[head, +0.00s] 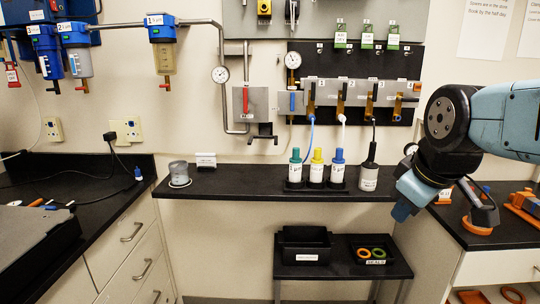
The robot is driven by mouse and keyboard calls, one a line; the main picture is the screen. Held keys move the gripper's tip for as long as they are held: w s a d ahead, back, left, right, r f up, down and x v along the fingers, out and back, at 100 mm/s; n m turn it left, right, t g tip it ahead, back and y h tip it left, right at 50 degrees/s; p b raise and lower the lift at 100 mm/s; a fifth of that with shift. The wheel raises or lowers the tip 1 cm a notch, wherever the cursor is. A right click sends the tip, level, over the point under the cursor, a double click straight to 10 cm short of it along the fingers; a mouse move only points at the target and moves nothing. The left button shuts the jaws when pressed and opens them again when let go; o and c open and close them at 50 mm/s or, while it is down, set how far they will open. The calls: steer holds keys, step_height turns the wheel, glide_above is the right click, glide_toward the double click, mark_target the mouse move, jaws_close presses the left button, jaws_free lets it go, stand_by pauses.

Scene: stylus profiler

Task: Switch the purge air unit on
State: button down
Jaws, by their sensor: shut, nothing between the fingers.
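No label that I can read names the purge air unit, so I cannot tell which fitting it is. On the wall hang blue-topped filter bowls: number 1 (162,50) with a tan bowl, number 2 (78,62) with a clear bowl, and number 3 (45,55) in blue. A grey plate with a red lever (245,100) is right of a pressure gauge (220,74). A numbered valve manifold (355,92) with brass and orange fittings is further right. My gripper (403,213) is shut and empty, pointing down in front of the shelf's right end, apart from the fittings.
Below, a small black table holds a bin (304,244) and a tray with rings (371,250). Wall sockets (127,131) are at left. Space before the shelf's middle is clear.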

steer(key=m, duration=0.6)
steer(key=shift+s+a+r+m, duration=0.2)
steer(key=shift+s+a+m, duration=0.1)
steer(key=shift+m, duration=0.1)
steer(key=shift+s+d, duration=0.1)
